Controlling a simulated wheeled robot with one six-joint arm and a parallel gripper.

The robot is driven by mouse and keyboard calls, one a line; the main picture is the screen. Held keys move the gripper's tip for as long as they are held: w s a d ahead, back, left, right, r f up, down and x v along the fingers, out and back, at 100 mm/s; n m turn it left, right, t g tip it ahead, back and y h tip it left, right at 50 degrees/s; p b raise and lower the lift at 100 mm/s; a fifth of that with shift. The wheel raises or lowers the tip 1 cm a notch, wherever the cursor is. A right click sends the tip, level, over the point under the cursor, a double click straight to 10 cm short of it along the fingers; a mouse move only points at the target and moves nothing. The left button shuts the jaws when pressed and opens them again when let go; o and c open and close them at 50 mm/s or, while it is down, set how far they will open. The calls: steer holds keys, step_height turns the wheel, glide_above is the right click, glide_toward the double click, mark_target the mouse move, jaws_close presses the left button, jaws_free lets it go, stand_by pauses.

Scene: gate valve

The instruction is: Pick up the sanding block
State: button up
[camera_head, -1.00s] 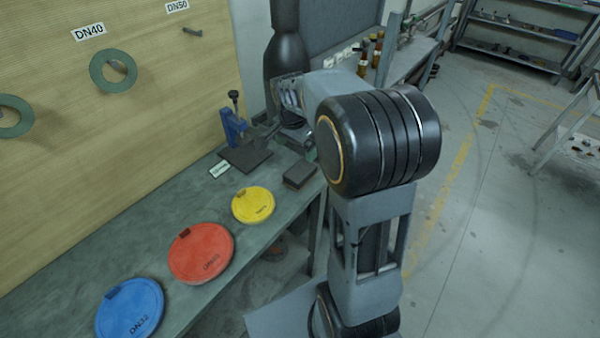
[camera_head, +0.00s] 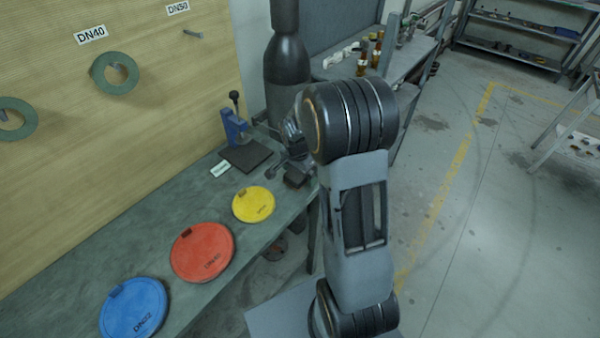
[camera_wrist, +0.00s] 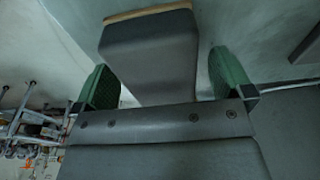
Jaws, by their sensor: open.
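The sanding block, a dark grey block with a tan edge, lies on the workbench near its right edge in the head view (camera_head: 297,179). In the wrist view the sanding block (camera_wrist: 150,52) shows between the two green finger pads. My gripper (camera_wrist: 165,75) is open, with one pad on each side of the block.
A blue hand press (camera_head: 233,126) on a dark plate (camera_head: 246,155) stands left of the block. Yellow (camera_head: 253,204), red (camera_head: 202,252) and blue (camera_head: 133,308) discs lie along the bench. A dark grey cylinder (camera_head: 287,80) stands behind. The bench edge is close on the right.

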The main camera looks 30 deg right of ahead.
steer(key=shift+f, duration=0.1)
steer(key=c, duration=1.1)
steer(key=shift+o, duration=0.2)
steer(key=shift+r, duration=0.65)
steer(key=s+a+r, duration=0.1)
steer(key=r, duration=0.1)
steer(key=s+a+r, duration=0.1)
steer(key=r, duration=0.2)
steer(key=s+a+r+b, duration=0.1)
steer(key=s+r, duration=0.1)
steer(key=shift+r, duration=0.35)
steer(key=s+a+r+b, duration=0.1)
steer(key=s+a+r, duration=0.3)
steer(key=s, duration=0.3)
steer(key=shift+a+b, duration=0.3)
steer(key=shift+a, duration=0.55)
